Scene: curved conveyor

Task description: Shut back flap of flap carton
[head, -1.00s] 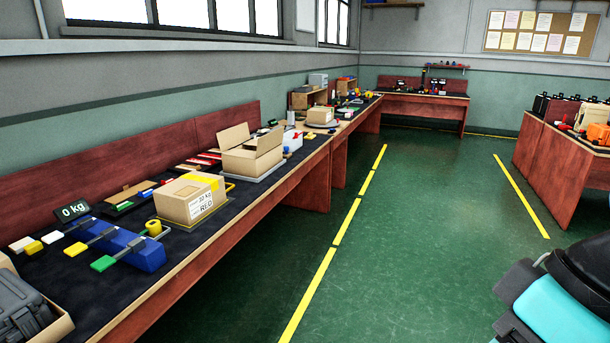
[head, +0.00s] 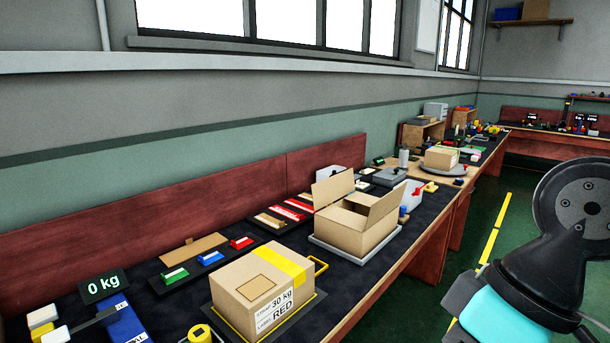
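The open flap carton (head: 352,230) stands on a pale tray on the workbench, right of the middle in the head view. One flap (head: 333,187) stands up at its left rear, and another flap (head: 384,201) stands up at its right side. The inside is partly visible between them. My arm shows at the right edge, well apart from the carton, over the floor side of the bench. My gripper is out of the picture.
A closed carton (head: 262,286) with yellow tape and a "30 kg RED" label stands nearer on the bench. Trays with coloured blocks (head: 205,261) lie behind it. Another carton (head: 441,157) sits farther along.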

